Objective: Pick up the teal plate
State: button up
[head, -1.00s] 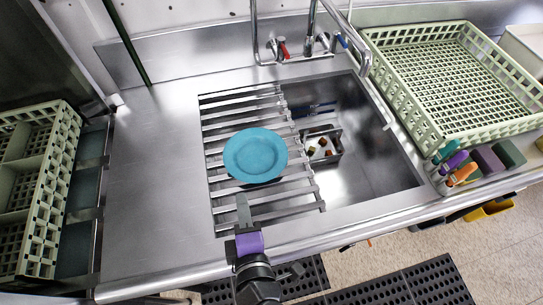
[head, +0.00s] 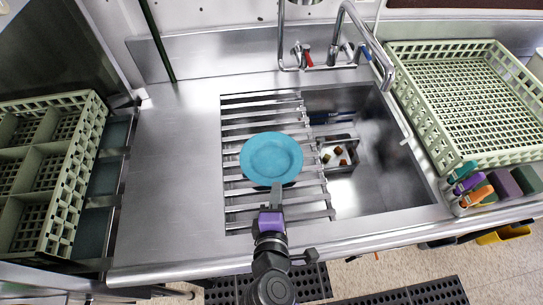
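The teal plate (head: 271,157) lies on the slatted metal rack over the left part of the sink, in the head view.
The slatted rack (head: 236,208) covers the left of the sink (head: 385,185). A small caddy (head: 340,168) sits in the basin. The faucet (head: 345,20) rises behind. Pale green dish racks stand left (head: 70,215) and right (head: 425,120). The left counter (head: 175,170) is clear.

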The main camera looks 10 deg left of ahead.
jog(key=shift+x, duration=1.05)
grip_shut()
dwell(0.5)
dwell(0.4)
